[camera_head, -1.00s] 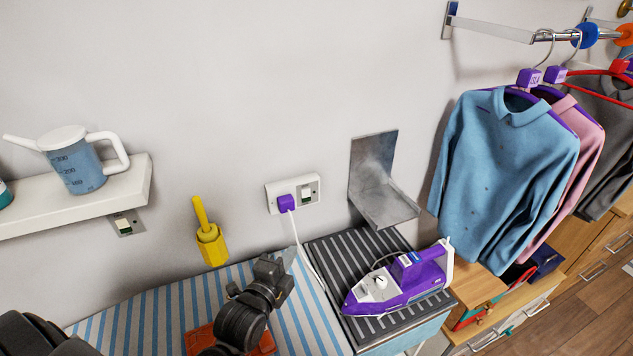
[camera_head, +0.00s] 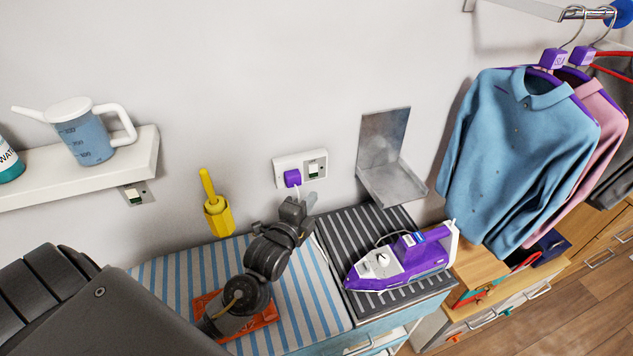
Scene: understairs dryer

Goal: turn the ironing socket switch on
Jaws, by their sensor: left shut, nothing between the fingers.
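The white double socket plate (camera_head: 302,156) is on the wall above the ironing surface. A purple plug (camera_head: 292,178) sits in its left part, and its switch (camera_head: 314,170) is at the right; I cannot tell its setting. A white cord runs down from the plug towards the purple iron (camera_head: 400,262). My left gripper (camera_head: 306,200) is shut and empty, just below the socket plate and seemingly apart from it. It hides part of the cord. My right gripper is not in view.
The iron rests on a dark ribbed mat (camera_head: 345,228) beside the striped ironing cover (camera_head: 185,272). A metal bracket (camera_head: 390,180) is right of the socket. A yellow holder (camera_head: 218,215) and another switch (camera_head: 138,193) are left. Shirts (camera_head: 520,150) hang right.

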